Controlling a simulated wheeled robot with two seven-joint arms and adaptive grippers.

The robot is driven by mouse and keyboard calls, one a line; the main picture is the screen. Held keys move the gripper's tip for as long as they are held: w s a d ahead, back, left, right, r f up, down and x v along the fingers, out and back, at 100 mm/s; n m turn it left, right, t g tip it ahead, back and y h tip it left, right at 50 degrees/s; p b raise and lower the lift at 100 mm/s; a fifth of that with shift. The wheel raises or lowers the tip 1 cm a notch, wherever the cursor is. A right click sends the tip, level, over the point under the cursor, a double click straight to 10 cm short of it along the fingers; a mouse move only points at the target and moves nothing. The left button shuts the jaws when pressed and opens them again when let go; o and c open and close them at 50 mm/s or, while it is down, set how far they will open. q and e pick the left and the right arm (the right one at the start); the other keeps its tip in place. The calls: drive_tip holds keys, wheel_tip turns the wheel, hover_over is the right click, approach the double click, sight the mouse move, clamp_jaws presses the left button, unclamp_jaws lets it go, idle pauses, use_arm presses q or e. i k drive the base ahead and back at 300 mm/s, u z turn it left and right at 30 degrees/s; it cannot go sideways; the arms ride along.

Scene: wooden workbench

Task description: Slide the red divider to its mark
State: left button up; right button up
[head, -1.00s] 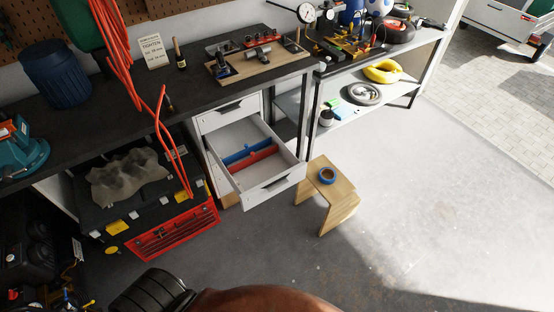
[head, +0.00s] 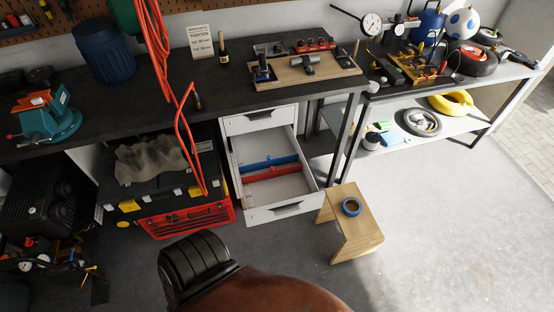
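The red divider (head: 271,173) lies across the inside of an open white drawer (head: 284,210) under the workbench. A blue divider (head: 262,164) lies just behind it, close and roughly parallel. The front part of the drawer is empty. I cannot make out a mark in the drawer at this size. Neither of my grippers shows in the head view, and nothing touches the divider.
The dark workbench top (head: 225,95) is above. Open floor lies front right.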

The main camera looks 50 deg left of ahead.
sight(274, 173)
drive_tip(key=u, duration=0.35)
drive_tip(key=i, duration=0.65)
drive_tip(key=u, duration=0.6)
